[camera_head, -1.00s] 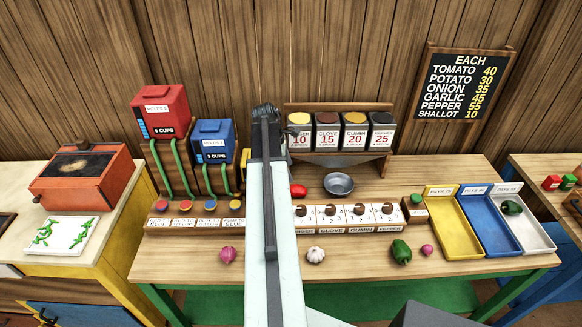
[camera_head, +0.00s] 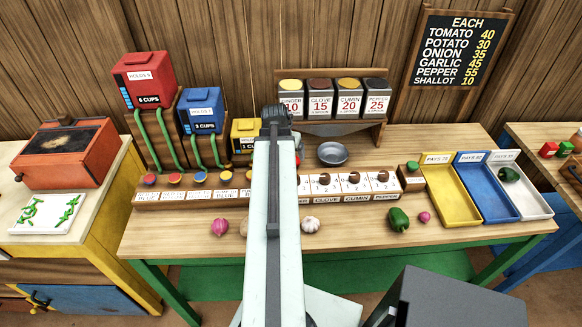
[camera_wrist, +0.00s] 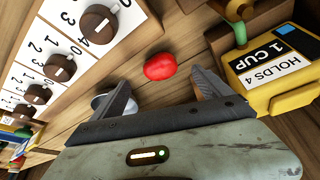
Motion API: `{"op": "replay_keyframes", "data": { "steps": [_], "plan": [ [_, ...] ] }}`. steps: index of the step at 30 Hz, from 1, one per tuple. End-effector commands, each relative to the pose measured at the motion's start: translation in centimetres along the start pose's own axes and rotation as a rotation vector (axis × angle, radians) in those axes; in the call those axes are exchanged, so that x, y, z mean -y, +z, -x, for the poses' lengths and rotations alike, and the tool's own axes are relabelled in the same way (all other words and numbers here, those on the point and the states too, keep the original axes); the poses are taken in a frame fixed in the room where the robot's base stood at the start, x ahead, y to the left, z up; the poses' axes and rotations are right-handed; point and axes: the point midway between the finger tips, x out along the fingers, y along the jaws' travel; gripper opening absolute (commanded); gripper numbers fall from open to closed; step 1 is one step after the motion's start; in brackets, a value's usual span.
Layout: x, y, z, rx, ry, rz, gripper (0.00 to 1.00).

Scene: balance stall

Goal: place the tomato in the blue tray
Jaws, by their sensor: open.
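The red tomato (camera_wrist: 160,66) lies on the wooden counter in the wrist view, just beyond my fingertips and roughly between them. In the head view it is almost wholly hidden behind my arm. My gripper (camera_wrist: 160,82) is open and empty, its two dark fingers apart. In the head view the gripper is hidden behind my arm. The blue tray (camera_head: 479,188) is at the right of the counter in the head view, between a yellow tray and a white tray. It looks empty.
The yellow tray (camera_head: 449,196) is empty; the white tray (camera_head: 523,202) holds a dark green vegetable. A metal bowl (camera_head: 332,154) and a row of dials (camera_head: 352,184) stand right of my arm. A yellow dispenser (camera_wrist: 270,68) is close right of my gripper.

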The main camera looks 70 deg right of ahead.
Motion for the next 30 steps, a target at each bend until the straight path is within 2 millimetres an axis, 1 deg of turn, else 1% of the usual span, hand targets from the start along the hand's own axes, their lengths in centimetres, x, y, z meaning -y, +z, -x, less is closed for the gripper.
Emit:
{"op": "replay_keyframes", "data": {
  "steps": [3,9,12,14,17,21,23,25,30],
  "plan": [
    [0.0,-0.1,-0.4,0.001,0.001,0.001,0.88],
    [0.0,0.0,-2.8,0.001,0.001,0.002,0.88],
    [0.0,-0.1,-2.6,0.001,0.001,0.003,0.88],
    [0.0,-0.1,-3.0,0.001,0.001,0.003,0.88],
    [0.0,0.0,-4.4,0.002,0.001,0.003,0.88],
    [0.0,0.0,-7.1,0.002,0.001,0.003,0.88],
    [0.0,0.0,-7.8,0.002,0.001,0.003,0.88],
    [0.0,-0.1,-8.1,0.002,0.001,0.004,0.88],
    [0.0,-0.2,-7.7,0.002,0.001,0.004,0.88]
  ]
}}
